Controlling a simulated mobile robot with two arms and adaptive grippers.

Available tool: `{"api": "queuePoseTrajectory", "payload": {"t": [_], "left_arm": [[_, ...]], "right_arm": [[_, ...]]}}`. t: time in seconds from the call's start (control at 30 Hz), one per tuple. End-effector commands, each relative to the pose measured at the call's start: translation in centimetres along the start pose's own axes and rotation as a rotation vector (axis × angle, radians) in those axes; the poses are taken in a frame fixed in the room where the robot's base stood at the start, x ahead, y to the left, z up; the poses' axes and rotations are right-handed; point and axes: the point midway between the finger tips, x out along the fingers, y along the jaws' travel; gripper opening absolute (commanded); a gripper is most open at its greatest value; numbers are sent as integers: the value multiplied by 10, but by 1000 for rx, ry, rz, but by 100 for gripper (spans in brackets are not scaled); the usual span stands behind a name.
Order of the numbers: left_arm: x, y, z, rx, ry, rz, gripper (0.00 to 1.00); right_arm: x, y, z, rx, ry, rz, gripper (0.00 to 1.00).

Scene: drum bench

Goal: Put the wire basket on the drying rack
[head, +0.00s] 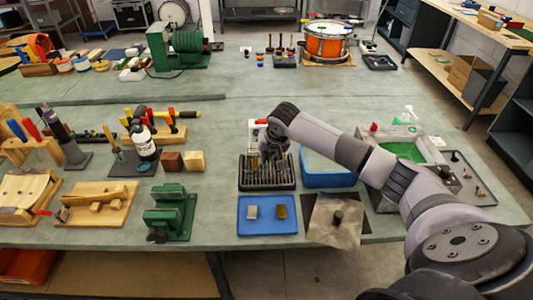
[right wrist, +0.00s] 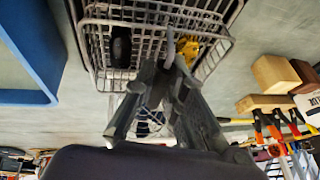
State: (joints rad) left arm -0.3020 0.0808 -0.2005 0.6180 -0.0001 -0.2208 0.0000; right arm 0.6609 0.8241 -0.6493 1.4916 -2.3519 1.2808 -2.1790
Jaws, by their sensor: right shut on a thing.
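The wire basket (right wrist: 96,50) is a grey metal mesh in the upper part of the right wrist view. A black item (right wrist: 121,46) and a yellow item (right wrist: 188,50) show within its outline. My right gripper (right wrist: 173,62) is shut on the basket's near side. In the head view my right gripper (head: 270,152) points down at the back of a dark slatted rack shape (head: 267,183). There I cannot separate basket from drying rack, nor tell whether they touch. My left gripper is not in view.
A blue tub (head: 328,180) stands close on the right of the rack. Wooden blocks (head: 194,160) and a green fixture (head: 170,212) stand to the left. Open bench shows behind.

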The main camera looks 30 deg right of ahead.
Motion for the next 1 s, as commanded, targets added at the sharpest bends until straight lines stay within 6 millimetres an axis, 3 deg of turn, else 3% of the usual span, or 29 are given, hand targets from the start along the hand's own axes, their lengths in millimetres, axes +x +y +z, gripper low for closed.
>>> {"api": "queuePoseTrajectory", "payload": {"t": [0.37, 0.4, 0.67, 1.0], "left_arm": [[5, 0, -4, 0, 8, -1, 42], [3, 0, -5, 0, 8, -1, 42], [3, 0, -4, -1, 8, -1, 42], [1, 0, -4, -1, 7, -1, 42]], "right_arm": [[4, 1, 0, 1, 4, -1, 0], [3, 1, 0, 1, 2, -1, 14], [3, 1, 0, 1, 2, -1, 32], [1, 0, 0, 1, 2, -1, 32]]}}
